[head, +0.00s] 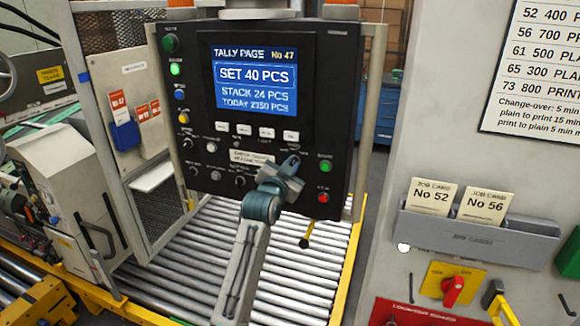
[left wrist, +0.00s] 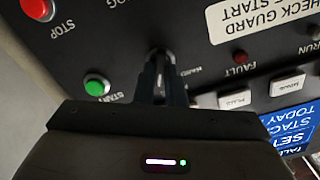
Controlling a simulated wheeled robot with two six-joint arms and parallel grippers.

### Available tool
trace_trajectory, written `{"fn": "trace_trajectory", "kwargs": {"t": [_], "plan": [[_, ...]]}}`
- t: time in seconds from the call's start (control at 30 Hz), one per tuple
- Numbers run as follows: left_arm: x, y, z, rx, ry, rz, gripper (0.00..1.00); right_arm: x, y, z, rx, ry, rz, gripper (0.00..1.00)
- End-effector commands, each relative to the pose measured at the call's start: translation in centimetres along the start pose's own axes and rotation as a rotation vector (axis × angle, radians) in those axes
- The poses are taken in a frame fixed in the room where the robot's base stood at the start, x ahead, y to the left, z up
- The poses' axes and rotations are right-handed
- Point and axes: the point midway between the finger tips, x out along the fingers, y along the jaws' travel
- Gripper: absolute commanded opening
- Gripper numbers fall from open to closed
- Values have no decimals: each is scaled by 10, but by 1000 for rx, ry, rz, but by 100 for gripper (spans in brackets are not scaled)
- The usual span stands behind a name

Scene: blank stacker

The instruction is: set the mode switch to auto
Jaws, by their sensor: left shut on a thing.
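The mode switch (left wrist: 160,58) is a small dark knob with a light face on the black control panel (head: 345,90). In the left wrist view it stands between the START button and a row of white keys, with a partly hidden, upside-down label beside it. My left gripper (head: 291,166) is at the lower right of the panel and covers most of the switch in the head view. In the left wrist view its fingers (left wrist: 161,78) are closed around the knob. The knob's exact setting cannot be read. My right gripper is not in view.
A green START button (left wrist: 96,85) and a red STOP button (left wrist: 38,8) sit close to the switch. The screen (head: 255,80) reads SET 40 PCS. A roller conveyor (head: 190,255) lies below. A cabinet with job cards (head: 428,198) and a red rotary switch (head: 452,289) stands right.

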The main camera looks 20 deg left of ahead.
Motion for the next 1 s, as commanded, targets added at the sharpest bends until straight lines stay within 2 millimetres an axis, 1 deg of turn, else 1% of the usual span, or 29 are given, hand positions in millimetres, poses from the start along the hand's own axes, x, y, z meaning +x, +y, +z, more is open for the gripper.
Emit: {"fn": "trace_trajectory", "kwargs": {"t": [0.2,0.43,0.7,1.0], "plan": [[0,1,0,162,0,0,0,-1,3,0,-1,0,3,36],[0,1,0,281,0,0,0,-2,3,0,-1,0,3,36],[0,1,0,342,0,0,0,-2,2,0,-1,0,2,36],[0,1,0,350,0,0,0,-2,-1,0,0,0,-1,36]]}}
